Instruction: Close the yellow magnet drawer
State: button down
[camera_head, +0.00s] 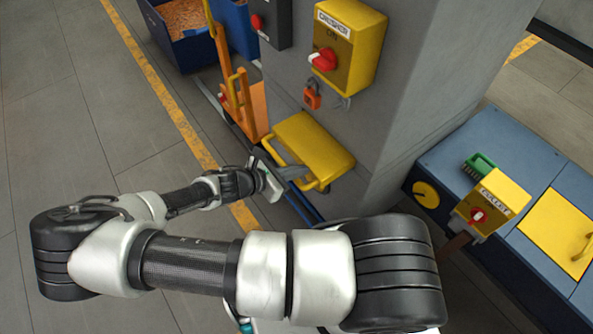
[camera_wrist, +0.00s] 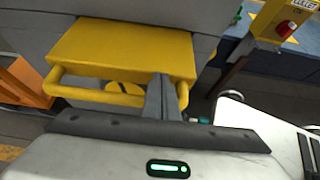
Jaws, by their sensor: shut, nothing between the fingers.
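The yellow magnet drawer (camera_head: 315,143) sticks out from the lower part of the grey pillar in the head view. A yellow bar handle runs along its front. In the wrist view, the drawer's flat top (camera_wrist: 115,48) and handle (camera_wrist: 95,95) lie just ahead of me. My gripper (camera_head: 295,172) is at the drawer's front, beside the handle. Its fingers are shut and empty. In the wrist view, the fingers (camera_wrist: 160,92) overlap the right part of the handle; I cannot tell whether they touch it. The drawer's inside is not visible.
A yellow control box (camera_head: 347,45) with a red knob and a padlock (camera_head: 312,96) is above the drawer. An orange cart (camera_head: 245,105) stands left. A blue bench (camera_head: 520,165) with a yellow switch box (camera_head: 490,205) is right. Grey floor is clear at left.

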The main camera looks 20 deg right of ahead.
aim_at(338, 149)
jog(key=w+d, duration=0.1)
jog(key=d, duration=0.2)
jog(key=w+d+p, duration=0.1)
jog(key=d, duration=0.3)
jog(key=w+d, duration=0.1)
jog(key=d, duration=0.3)
jog(key=shift+w+d, duration=0.25)
jog(key=shift+w, duration=0.1)
jog(key=shift+d, duration=0.25)
jog(key=shift+r, duration=0.1)
jog(key=shift+w+r, duration=0.1)
